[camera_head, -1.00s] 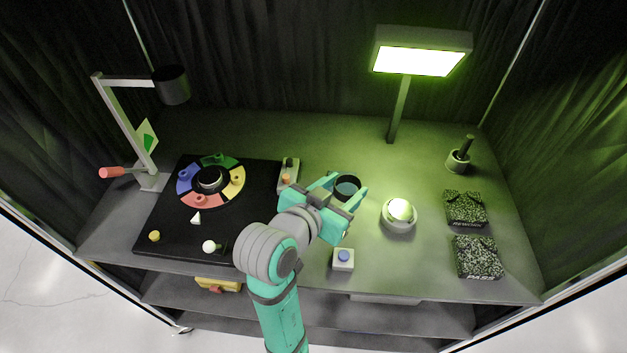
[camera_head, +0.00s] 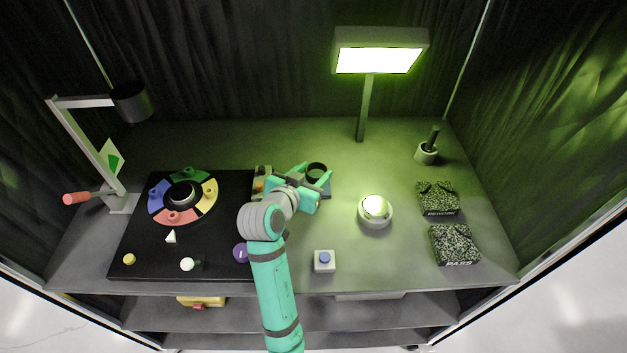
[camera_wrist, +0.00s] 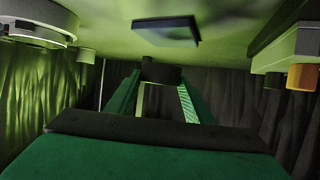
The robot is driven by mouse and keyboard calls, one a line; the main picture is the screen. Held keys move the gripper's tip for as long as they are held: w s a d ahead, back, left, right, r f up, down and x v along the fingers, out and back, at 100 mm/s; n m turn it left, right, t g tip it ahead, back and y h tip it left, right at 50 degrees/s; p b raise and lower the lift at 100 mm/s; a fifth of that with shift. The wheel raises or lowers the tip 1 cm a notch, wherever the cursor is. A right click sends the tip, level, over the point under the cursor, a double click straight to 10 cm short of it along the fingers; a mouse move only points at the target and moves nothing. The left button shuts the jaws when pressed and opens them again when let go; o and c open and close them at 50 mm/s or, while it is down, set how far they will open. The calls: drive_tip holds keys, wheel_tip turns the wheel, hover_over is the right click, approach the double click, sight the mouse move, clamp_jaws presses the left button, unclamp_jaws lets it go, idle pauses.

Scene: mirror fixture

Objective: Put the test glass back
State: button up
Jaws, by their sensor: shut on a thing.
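My gripper (camera_head: 317,178) is shut on a dark, round, short-walled piece, which I take to be the test glass (camera_head: 316,167). In the head view it is a dark ring between the fingertips, right of the black board. In the wrist view, where the bench top appears above, the test glass (camera_wrist: 161,72) is a dark band between the green fingers (camera_wrist: 160,95). It appears apart from the bench. A dark square plate (camera_wrist: 167,30) lies on the bench near it; my gripper mostly hides that area in the head view.
The black board (camera_head: 215,262) with a coloured ring (camera_head: 170,216) lies left. A small box with an orange knob (camera_head: 259,185) stands close left of my gripper.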

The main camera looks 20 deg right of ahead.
sight(313, 181)
drive_tip(key=shift+w+f, duration=0.3)
drive_tip(key=shift+f, duration=0.05)
drive_tip(key=shift+w+d+f, duration=0.1)
drive_tip(key=shift+f, duration=1.5)
drive_tip(key=shift+f, duration=0.2)
drive_tip(key=o, duration=1.3)
drive_tip(key=shift+r, duration=0.15)
drive_tip(key=shift+r, duration=0.1)
drive_tip(key=v, duration=1.2)
drive_tip(key=shift+w, duration=0.15)
